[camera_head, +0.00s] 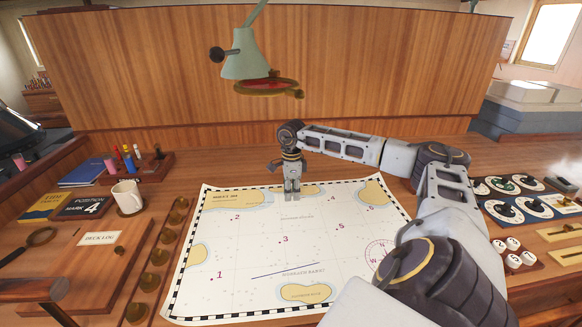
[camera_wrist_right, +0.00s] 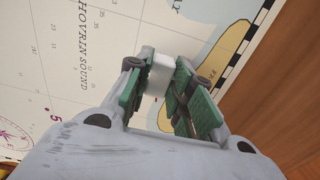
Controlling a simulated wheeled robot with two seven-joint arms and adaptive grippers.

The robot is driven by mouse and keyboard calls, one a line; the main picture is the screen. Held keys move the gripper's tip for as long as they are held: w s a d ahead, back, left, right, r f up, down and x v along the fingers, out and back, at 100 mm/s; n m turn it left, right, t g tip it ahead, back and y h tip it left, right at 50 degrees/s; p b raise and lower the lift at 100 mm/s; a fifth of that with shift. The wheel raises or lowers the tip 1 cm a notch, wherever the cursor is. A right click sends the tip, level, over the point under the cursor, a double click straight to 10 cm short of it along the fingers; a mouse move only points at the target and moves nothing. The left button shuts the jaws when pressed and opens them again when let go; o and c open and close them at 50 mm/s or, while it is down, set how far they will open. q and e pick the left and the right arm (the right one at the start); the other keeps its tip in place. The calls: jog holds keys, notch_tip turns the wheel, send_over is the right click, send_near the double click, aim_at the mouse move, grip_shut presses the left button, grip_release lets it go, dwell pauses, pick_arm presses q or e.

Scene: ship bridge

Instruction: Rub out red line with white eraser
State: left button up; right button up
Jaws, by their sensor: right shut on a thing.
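The chart (camera_head: 255,240) lies flat on the wooden desk, with numbered red dots and a thin dark blue line (camera_head: 285,270) near its lower middle. I cannot make out a red line in either view. My right gripper (camera_head: 292,192) points down over the far edge of the chart, near the tan land patches. In the right wrist view its green-padded fingers are shut on the white eraser (camera_wrist_right: 160,72). Whether the eraser touches the chart, I cannot tell. My left gripper is not in view.
A green lamp (camera_head: 246,58) hangs over the back. Dials (camera_head: 505,211) and numbered white pieces (camera_head: 513,244) lie at the right. The chart's middle is clear.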

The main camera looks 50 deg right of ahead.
aim_at(304, 198)
jog(key=shift+d, duration=0.15)
jog(key=shift+s+d+b, duration=0.35)
jog(key=shift+s+d, duration=0.3)
jog(key=shift+d, duration=0.3)
jog(key=shift+s+d+b, duration=0.4)
jog(key=shift+s+d, duration=0.3)
jog(key=shift+d, duration=0.35)
jog(key=shift+w+a, duration=0.1)
jog(key=shift+w+a+p, duration=0.3)
jog(key=shift+a, duration=0.2)
jog(key=shift+w+a+p, duration=0.3)
jog(key=shift+a, duration=0.2)
jog(key=shift+w+a+p, duration=0.25)
jog(key=shift+w+a, duration=0.1)
jog(key=shift+a, duration=0.2)
jog(key=shift+w+a+p, duration=0.25)
jog(key=shift+w+a, duration=0.1)
jog(key=shift+a, duration=0.2)
